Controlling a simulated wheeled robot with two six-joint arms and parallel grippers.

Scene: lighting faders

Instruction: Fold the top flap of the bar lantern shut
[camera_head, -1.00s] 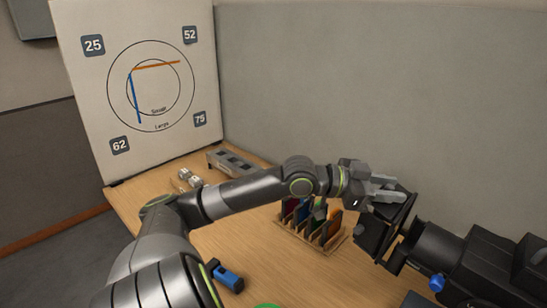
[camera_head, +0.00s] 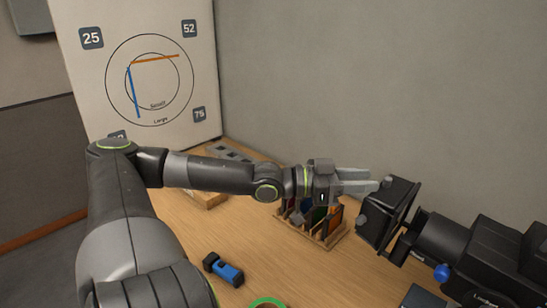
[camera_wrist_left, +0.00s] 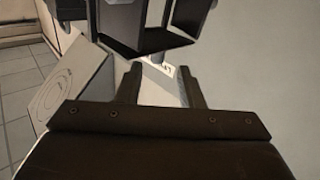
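The bar lantern (camera_head: 465,245) is a black lamp at the right in the head view, with dark square flaps (camera_head: 388,222) at its left-hand end. I cannot tell which flap is the top one, or how far it is folded. My left gripper (camera_head: 374,180) is just left of the upper part of the flaps, with its fingers pointing right. In the left wrist view the two fingers (camera_wrist_left: 160,82) stand apart with nothing held between them. Dark flaps (camera_wrist_left: 135,25) also show beyond the fingertips there. My right gripper is not in view.
A rack of coloured gel cards (camera_head: 318,222) stands below my left wrist. A blue and black tool (camera_head: 226,270) and a green ring (camera_head: 268,303) lie on the wooden table (camera_head: 255,250). A white board (camera_head: 150,75) and a grey wall (camera_head: 380,80) stand behind.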

